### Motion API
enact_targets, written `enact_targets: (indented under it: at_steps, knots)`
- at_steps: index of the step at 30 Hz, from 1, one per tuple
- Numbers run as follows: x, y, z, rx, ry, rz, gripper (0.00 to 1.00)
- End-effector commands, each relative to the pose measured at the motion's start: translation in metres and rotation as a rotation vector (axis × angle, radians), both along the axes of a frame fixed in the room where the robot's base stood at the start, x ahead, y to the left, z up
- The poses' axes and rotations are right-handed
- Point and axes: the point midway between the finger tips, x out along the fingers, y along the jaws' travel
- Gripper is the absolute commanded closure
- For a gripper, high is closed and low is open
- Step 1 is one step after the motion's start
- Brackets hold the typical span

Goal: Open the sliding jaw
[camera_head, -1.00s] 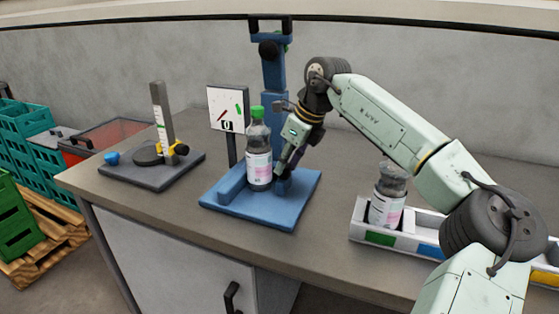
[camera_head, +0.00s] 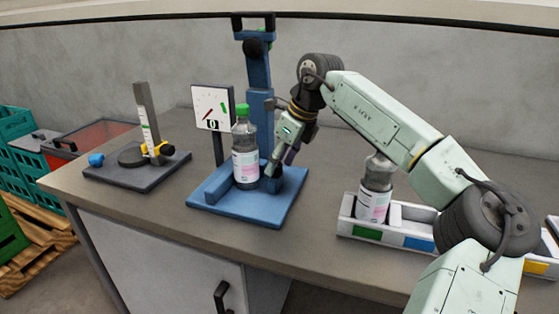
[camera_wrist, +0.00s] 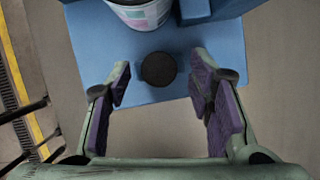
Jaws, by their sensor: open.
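The blue stand (camera_head: 250,212) is on the worktop. A clear bottle with a green cap (camera_head: 246,150) stands upright on its base, between a blue block on its left (camera_head: 217,187) and the blue jaw on its right (camera_head: 274,184), partly hidden by my gripper. My gripper (camera_head: 271,170) points down at the right of the bottle. In the wrist view, my gripper (camera_wrist: 168,95) is open, its purple pads apart. A round black knob (camera_wrist: 159,69) shows between the fingers, with visible gaps on both sides. The labelled bottle (camera_wrist: 142,12) is at the top edge beside a blue block (camera_wrist: 195,9).
A dial panel (camera_head: 212,108) stands behind the bottle. A grey gauge stand (camera_head: 137,175) is at the left. A white tray (camera_head: 350,228) with another bottle (camera_head: 375,190) is at the right, under my arm. The worktop's front is clear.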

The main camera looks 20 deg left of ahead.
Motion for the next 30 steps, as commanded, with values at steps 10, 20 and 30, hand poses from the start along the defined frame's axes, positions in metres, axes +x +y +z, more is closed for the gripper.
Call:
enact_targets:
  at_steps: [10,20,30]
  knots:
    - [-0.004,-0.023,0.057,-0.001,-0.003,-0.003,0.52]
    - [-0.01,-0.042,0.104,0.0,-0.001,-0.002,0.52]
    - [-0.01,-0.045,0.11,0.0,-0.001,0.0,0.52]
